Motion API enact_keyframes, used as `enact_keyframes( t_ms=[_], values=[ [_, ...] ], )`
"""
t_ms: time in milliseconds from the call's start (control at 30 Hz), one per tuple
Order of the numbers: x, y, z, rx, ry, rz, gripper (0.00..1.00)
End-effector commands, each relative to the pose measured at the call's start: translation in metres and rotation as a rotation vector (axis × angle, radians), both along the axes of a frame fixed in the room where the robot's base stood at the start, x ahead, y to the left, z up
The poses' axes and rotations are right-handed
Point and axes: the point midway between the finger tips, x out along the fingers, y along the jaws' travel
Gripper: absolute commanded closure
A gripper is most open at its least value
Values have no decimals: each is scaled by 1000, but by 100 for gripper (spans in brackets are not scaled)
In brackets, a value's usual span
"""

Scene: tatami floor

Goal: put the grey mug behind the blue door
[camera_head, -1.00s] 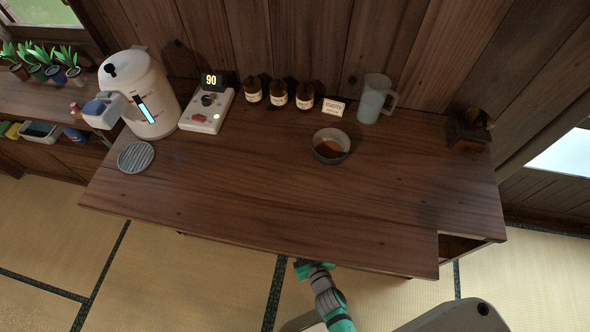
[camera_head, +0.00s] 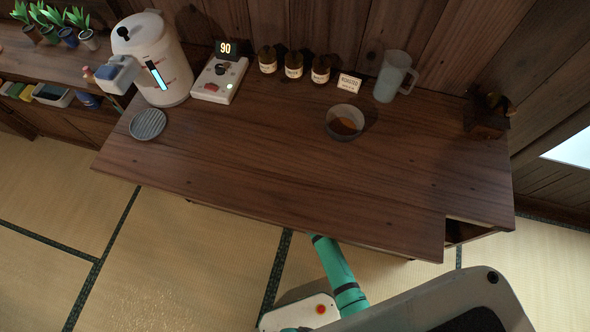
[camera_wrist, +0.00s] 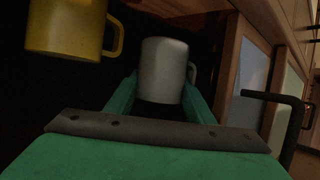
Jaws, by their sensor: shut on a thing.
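The grey mug (camera_wrist: 165,62) is in the middle of the wrist view, between the two green fingers of my gripper (camera_wrist: 160,88). My gripper is shut on it. The mug's handle shows on its right side. A yellow mug (camera_wrist: 65,28) is close by at the upper left, apart from the grey one. A pale bluish panel (camera_wrist: 249,84) in a wooden frame is to the right; I cannot tell whether it is the blue door. In the head view, my gripper is hidden below the tabletop.
A dark bar handle (camera_wrist: 275,97) sticks out at the right of the wrist view, near my gripper. The space around the mugs is dark. The wooden counter (camera_head: 300,190) bears a dispenser (camera_head: 160,65), a bowl (camera_head: 345,122) and a pitcher (camera_head: 393,75).

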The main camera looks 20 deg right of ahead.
Motion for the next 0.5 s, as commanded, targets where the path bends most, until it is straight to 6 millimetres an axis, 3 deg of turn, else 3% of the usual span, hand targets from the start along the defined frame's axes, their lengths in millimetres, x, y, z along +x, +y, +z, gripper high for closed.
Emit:
enact_keyframes(
  t_ms=[367,500],
  values=[
    [22,1,-1,1,0,4,81],
    [20,0,-24,2,1,1,81]
  ],
)
